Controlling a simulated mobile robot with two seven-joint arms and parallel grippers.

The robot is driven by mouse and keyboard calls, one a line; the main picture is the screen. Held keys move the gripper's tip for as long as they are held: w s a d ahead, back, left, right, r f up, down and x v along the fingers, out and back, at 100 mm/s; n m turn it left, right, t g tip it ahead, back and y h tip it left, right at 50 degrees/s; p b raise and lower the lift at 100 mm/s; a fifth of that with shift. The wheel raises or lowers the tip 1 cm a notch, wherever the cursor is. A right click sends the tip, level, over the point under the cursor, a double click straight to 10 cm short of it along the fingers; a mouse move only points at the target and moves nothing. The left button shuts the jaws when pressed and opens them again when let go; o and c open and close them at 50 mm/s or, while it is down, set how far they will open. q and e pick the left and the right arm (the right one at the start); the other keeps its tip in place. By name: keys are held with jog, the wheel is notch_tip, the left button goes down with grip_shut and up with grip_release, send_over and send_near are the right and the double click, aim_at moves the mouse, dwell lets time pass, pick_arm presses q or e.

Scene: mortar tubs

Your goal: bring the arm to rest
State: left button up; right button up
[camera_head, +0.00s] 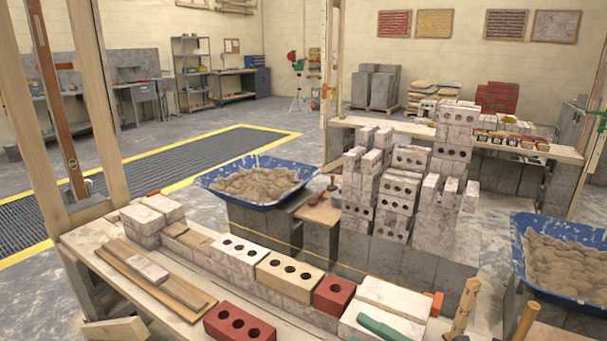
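Neither of my grippers shows in the head view, and no arm of mine can be made out. A blue mortar tub (262,204) filled with sandy mortar (255,184) stands on grey blocks in the middle. A second blue tub (533,275) with mortar (568,266) stands at the right edge, partly cut off by the frame.
A wooden bench (75,238) in front carries a row of bricks, including a red brick (240,325), a yellow brick (290,274) and a green object (382,328). Stacked pale bricks (408,158) rise behind it. A timber post (95,80) stands at left.

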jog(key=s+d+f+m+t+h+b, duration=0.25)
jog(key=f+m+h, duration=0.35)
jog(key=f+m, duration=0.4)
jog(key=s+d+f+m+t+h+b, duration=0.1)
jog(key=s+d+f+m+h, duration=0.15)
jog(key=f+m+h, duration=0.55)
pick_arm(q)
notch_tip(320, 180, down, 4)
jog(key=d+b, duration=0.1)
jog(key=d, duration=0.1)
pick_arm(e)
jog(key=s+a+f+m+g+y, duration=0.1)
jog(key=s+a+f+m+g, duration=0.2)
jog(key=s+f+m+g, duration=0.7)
pick_arm(q)
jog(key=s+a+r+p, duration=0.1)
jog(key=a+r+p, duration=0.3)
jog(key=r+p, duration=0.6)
jog(key=p, duration=0.2)
jog(key=shift+p, duration=0.3)
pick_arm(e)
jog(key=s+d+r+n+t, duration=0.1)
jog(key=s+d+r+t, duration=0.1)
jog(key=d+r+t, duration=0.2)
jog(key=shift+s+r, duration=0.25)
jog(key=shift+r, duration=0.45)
